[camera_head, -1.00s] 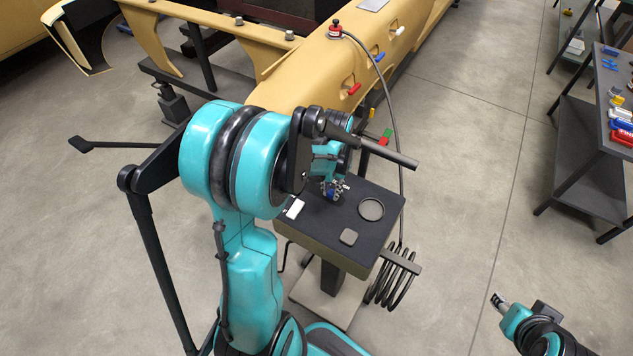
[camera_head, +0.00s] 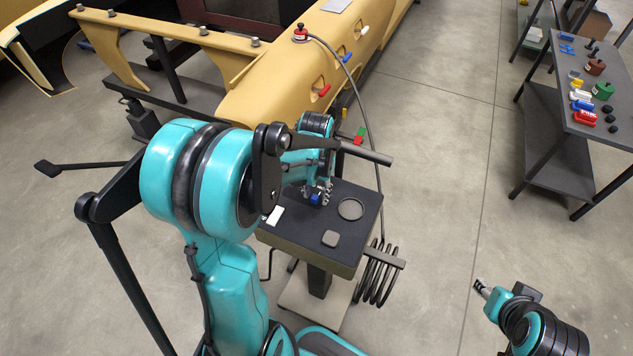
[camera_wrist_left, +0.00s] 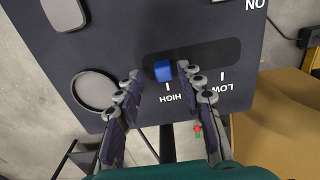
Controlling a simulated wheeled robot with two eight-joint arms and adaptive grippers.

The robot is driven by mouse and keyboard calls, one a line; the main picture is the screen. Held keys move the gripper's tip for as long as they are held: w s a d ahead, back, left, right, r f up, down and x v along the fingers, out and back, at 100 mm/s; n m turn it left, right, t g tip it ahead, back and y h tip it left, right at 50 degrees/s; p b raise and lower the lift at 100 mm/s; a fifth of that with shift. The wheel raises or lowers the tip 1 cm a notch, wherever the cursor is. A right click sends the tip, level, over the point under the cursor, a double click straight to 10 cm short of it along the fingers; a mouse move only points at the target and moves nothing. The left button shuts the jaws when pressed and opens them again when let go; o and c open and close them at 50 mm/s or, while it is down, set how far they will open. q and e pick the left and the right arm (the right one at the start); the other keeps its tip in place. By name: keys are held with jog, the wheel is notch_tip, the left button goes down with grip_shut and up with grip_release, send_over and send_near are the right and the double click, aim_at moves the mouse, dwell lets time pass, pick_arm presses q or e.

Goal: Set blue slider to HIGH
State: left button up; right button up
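The blue slider (camera_wrist_left: 164,71) sits in a dark slot at its HIGH end, beside the HIGH tick in the left wrist view. The LOW tick is farther right along the slot. The dark control panel (camera_head: 308,232) carries the slot, and the slider (camera_head: 314,199) also shows in the head view. My left gripper (camera_wrist_left: 159,71) is open, with its fingers on either side of the slider. The right-hand finger is very close to the slider; I cannot tell whether it touches. My right gripper (camera_head: 480,287) is away from the panel at the lower right, too small to judge.
A round ring (camera_head: 351,209), a square pad (camera_head: 331,239) and a white plate (camera_head: 274,215) are on the panel top. A yellow shell (camera_head: 300,75) stands behind. A coiled hose (camera_head: 376,281) hangs at the panel's right. A dark shelf (camera_head: 590,120) with parts stands far right; floor between is clear.

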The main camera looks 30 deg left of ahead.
aim_at(317, 197)
pick_arm(q)
notch_tip(317, 197, up, 11)
dwell(0.3)
jog(key=shift+d, duration=0.1)
jog(key=s+d+f+m+t+b, duration=0.1)
jog(key=s+d+t+b, duration=0.1)
jog(key=s+d+t, duration=0.5)
jog(key=s+d, duration=0.2)
jog(key=d, duration=0.2)
jog(key=shift+f, duration=0.2)
jog(key=shift+s+a, duration=0.1)
dwell(2.0)
